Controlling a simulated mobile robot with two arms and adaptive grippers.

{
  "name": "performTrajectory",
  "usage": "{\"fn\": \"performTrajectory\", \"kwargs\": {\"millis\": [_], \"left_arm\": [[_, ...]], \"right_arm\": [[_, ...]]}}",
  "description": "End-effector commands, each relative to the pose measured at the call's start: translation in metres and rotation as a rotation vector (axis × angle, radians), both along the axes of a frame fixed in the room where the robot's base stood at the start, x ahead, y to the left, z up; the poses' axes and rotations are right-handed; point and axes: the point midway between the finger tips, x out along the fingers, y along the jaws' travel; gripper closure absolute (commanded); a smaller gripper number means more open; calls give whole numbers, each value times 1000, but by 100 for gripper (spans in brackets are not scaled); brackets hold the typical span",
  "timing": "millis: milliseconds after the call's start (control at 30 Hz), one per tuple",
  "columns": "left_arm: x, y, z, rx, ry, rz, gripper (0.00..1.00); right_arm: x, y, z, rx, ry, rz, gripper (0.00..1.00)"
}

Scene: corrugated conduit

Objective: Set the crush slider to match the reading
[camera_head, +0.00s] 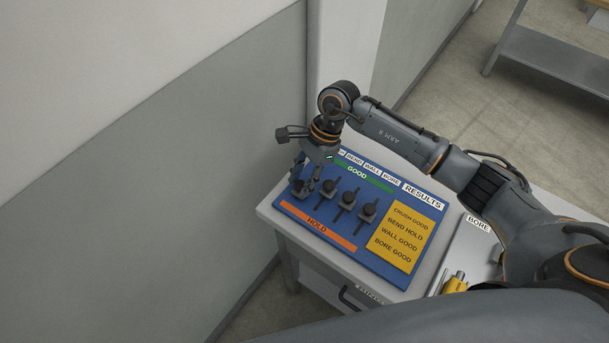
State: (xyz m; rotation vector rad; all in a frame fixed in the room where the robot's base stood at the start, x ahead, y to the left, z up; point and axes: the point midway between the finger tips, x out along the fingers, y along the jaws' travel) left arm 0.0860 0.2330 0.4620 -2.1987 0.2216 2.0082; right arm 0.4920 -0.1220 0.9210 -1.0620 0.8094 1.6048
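The blue slider board (388,266) lies on a white table, with a green GOOD strip (357,173) at its far side and an orange HOLD strip (315,226) at its near side. A yellow reading panel (402,236) says CRUSH GOOD, BEND HOLD, WALL GOOD, BORE GOOD. The bend slider (329,186), wall slider (348,198) and bore slider (368,210) have dark knobs near mid-track. My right gripper (305,184) points down over the leftmost slider, the crush one; its fingers largely hide that knob. I cannot tell whether they grip it. My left gripper is out of view.
A wall and pillar stand close behind and left of the table (268,210). My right arm reaches across above the table's far side. A BORE label (478,223) and a yellow tool (455,284) are at the right. A metal shelf (550,50) stands farther back.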

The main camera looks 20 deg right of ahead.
Motion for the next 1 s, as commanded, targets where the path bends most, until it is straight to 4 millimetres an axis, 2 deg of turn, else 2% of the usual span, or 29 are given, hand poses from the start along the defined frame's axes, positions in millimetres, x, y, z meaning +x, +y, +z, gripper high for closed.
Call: {"fn": "performTrajectory", "kwargs": {"millis": [367,467,800,1000], "left_arm": [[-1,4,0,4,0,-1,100],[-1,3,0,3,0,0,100],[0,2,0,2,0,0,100],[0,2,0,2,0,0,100]], "right_arm": [[3,-4,6,-4,-5,-2,63],[4,-9,19,-4,-7,-2,63],[11,-35,84,-4,-7,-1,63],[13,-42,106,-3,-3,-1,63]]}}
